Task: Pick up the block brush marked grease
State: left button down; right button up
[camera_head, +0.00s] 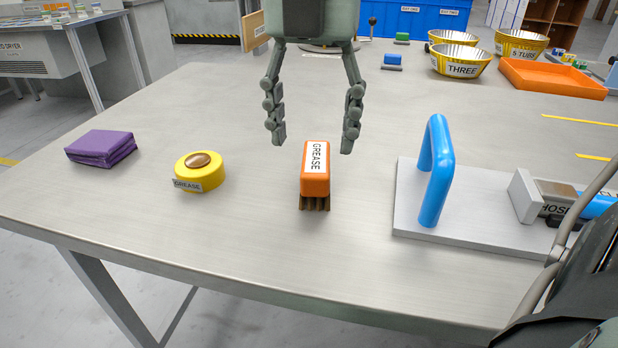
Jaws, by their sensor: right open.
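The block brush (316,180) has an orange body, a white label reading GREASE and brown bristles. It stands bristles down on the metal table (250,245), near the middle of the picture. My right gripper (313,143) comes in from the top and is open and empty. Its two fingers are spread to the left and right of the brush's far end in the picture, apart from it. I cannot tell exactly how high the fingertips are above the table. My left gripper is not in view.
A yellow round tin labelled GREASE (200,173) and a folded purple cloth (101,148) lie to the left. A grey plate (412,205) with a blue handle (438,175) stands to the right. Yellow bowls (462,62) and an orange tray (552,78) stand at the back right.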

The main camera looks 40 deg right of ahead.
aim_at(312, 163)
notch_tip(312, 163, down, 8)
jog(key=shift+r, duration=0.25)
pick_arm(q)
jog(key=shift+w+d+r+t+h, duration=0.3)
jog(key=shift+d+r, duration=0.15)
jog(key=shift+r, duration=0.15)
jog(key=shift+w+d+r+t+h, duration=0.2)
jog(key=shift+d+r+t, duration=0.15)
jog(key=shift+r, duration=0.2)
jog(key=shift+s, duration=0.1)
